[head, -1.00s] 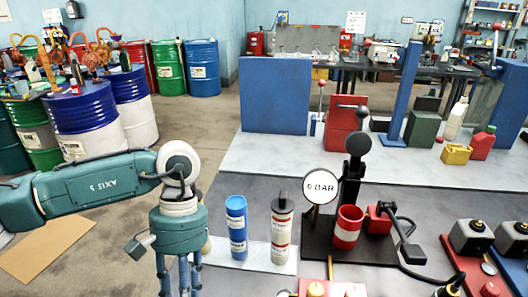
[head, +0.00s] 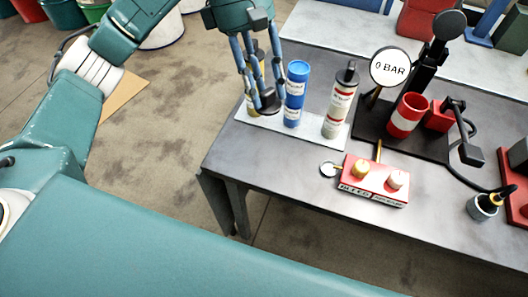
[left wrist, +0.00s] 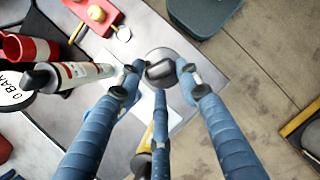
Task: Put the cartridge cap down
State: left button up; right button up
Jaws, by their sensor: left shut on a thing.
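My left gripper (head: 262,98) hangs over the near left part of the table, its fingers closed around a dark cartridge cap (head: 268,101). In the left wrist view the cap (left wrist: 160,66) is a dark round disc with a raised grip, between the fingertips. A blue cartridge (head: 296,95) stands upright just right of the gripper. A grey-white cartridge with red bands and a black top (head: 340,105) stands further right; it also shows in the left wrist view (left wrist: 75,76). A yellowish cartridge (head: 250,96) is partly hidden behind the fingers. My right gripper is out of view.
The cartridges stand on a white mat (head: 315,134). A red block with two knobs (head: 375,182) lies in front of it. A gauge reading 0 BAR (head: 390,67) and a red cup (head: 407,115) stand to the right. The table's front left is bare.

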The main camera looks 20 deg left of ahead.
pick_arm(q)
notch_tip(320, 180, down, 15)
jog(key=p, duration=0.3)
jog(key=shift+f, duration=0.1)
notch_tip(320, 180, down, 4)
jog(key=shift+p, duration=0.75)
jog(key=shift+f+b, duration=0.75)
jog(key=shift+b, duration=0.2)
jog(key=o, duration=1)
jog(key=shift+c, duration=0.2)
